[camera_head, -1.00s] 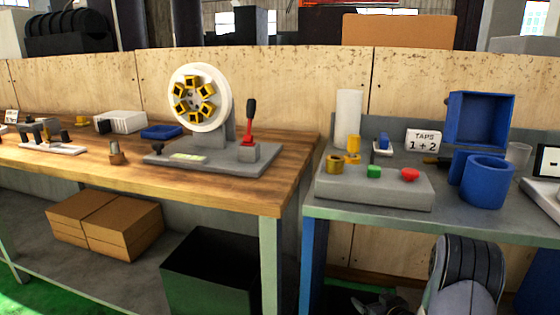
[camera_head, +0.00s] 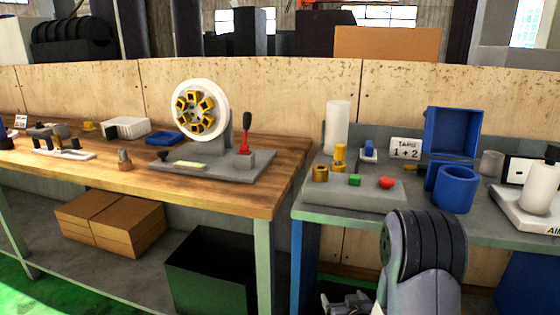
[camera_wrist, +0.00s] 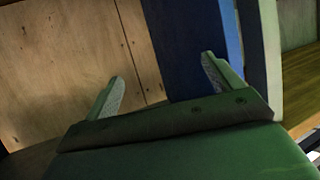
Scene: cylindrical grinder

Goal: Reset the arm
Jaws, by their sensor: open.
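My gripper (camera_wrist: 162,85) shows in the wrist view with its two fingers spread apart and nothing between them. It faces a plywood panel (camera_wrist: 60,65) and a blue upright post (camera_wrist: 187,45). In the head view my arm rises at the bottom right, in front of the grey-topped bench (camera_head: 310,207). My gripper (camera_head: 345,303) is partly visible there at the lower edge, below the bench top. The fingertips are hard to make out in that view.
The wooden bench (camera_head: 225,198) stands left, carrying a white wheel (camera_head: 222,100) with yellow blocks and a red lever (camera_head: 246,135). The grey bench holds a button box (camera_head: 335,195), a blue cup (camera_head: 456,188) and a blue bin (camera_head: 452,132). A black bin (camera_head: 215,270) stands underneath.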

